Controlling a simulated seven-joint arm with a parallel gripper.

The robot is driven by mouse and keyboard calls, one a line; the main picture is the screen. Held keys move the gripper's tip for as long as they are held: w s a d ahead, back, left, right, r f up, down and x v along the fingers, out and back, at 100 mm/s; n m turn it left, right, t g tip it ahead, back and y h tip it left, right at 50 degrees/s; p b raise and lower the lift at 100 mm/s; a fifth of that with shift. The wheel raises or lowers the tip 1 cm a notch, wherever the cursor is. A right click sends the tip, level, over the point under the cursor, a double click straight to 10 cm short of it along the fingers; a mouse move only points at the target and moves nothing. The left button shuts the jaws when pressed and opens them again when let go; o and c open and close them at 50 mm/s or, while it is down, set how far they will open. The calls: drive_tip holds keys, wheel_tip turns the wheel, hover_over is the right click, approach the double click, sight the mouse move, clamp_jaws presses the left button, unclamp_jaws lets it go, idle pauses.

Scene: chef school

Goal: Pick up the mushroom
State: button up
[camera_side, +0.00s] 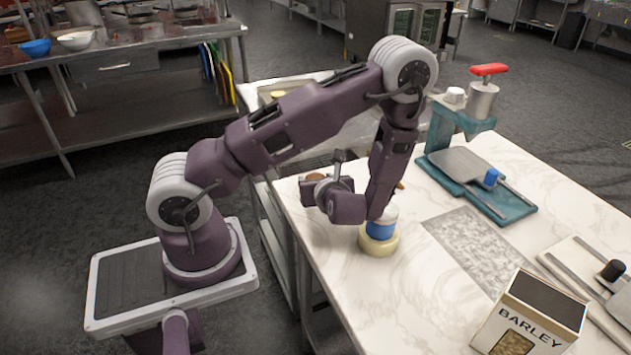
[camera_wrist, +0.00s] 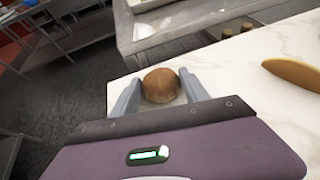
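The mushroom (camera_wrist: 161,86) is a round brown cap near the edge of the white marble counter in the wrist view. My gripper (camera_wrist: 158,77) is open, with one grey finger on each side of the cap. Whether either finger touches it, I cannot tell. In the side view my gripper (camera_side: 318,192) is low over the counter's left edge. A bit of brown (camera_side: 315,177), likely the mushroom, shows behind it, mostly hidden.
A long brown object (camera_wrist: 293,72) lies to the right on the counter. A teal press (camera_side: 455,122), a teal tray (camera_side: 515,212) and a barley box (camera_side: 528,318) stand farther right.

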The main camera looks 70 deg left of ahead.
drive_tip(key=c, duration=0.4)
drive_tip(key=shift+c, duration=0.2)
